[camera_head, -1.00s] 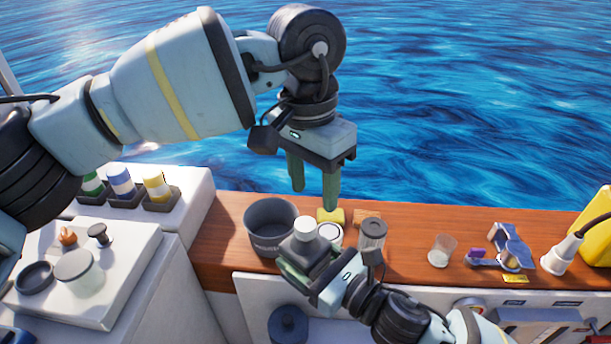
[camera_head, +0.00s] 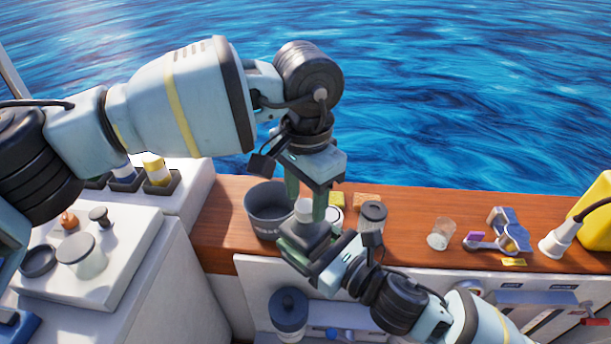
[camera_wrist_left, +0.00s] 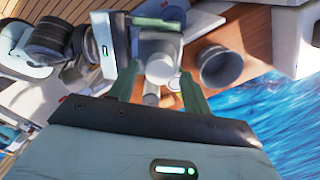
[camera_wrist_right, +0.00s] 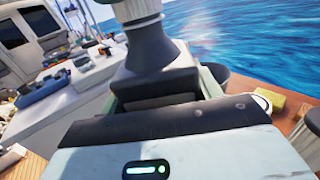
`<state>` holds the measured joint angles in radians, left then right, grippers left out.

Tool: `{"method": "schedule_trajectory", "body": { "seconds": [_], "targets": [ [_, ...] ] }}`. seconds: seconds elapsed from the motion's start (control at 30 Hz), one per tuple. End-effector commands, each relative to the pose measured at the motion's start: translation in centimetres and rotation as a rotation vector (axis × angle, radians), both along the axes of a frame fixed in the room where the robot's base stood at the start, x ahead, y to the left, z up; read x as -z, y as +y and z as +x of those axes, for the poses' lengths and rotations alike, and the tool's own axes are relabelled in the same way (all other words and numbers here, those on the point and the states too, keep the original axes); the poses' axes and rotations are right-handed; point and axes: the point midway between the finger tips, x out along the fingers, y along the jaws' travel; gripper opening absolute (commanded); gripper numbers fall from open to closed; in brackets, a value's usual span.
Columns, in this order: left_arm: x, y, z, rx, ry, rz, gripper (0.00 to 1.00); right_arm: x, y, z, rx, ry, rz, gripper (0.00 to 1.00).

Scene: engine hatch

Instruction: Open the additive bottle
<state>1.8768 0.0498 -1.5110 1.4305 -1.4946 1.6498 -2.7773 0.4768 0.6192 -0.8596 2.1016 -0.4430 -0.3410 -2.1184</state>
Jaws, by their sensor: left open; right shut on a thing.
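The additive bottle is dark grey with a white cap (camera_head: 304,209); its dark body (camera_wrist_right: 155,65) fills the right wrist view. My right gripper (camera_head: 308,243) is shut on the bottle body and holds it roughly upright above the front of the wooden counter. My left gripper (camera_head: 305,200) is open and points down from above. Its green fingers stand on either side of the cap. In the left wrist view the cap (camera_wrist_left: 161,65) lies between the fingertips; I cannot tell whether they touch it.
A grey pot (camera_head: 262,215) stands just left of the bottle on the wooden counter (camera_head: 405,230). A grey-lidded jar (camera_head: 373,213), a glass (camera_head: 440,235) and a blue-grey tool (camera_head: 505,232) stand to the right. Yellow and brown sponges lie behind.

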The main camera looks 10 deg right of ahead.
Motion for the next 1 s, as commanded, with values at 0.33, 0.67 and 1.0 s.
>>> {"method": "schedule_trajectory", "body": {
  "seconds": [0.33, 0.67, 1.0],
  "targets": [
    [0.95, 0.02, 0.01, 0.0, -0.001, 0.0, 0.49, -0.12, 0.01, 0.01, 0.0, -0.002, 0.001, 0.0],
    [0.93, 0.02, 0.02, -0.001, -0.001, 0.0, 0.17, -0.12, 0.01, 0.01, 0.0, -0.002, 0.001, 0.0],
    [0.92, 0.03, 0.03, -0.097, -0.002, -0.001, 0.03, -0.12, 0.01, 0.0, -0.001, -0.002, 0.001, 0.0]
  ]
}}
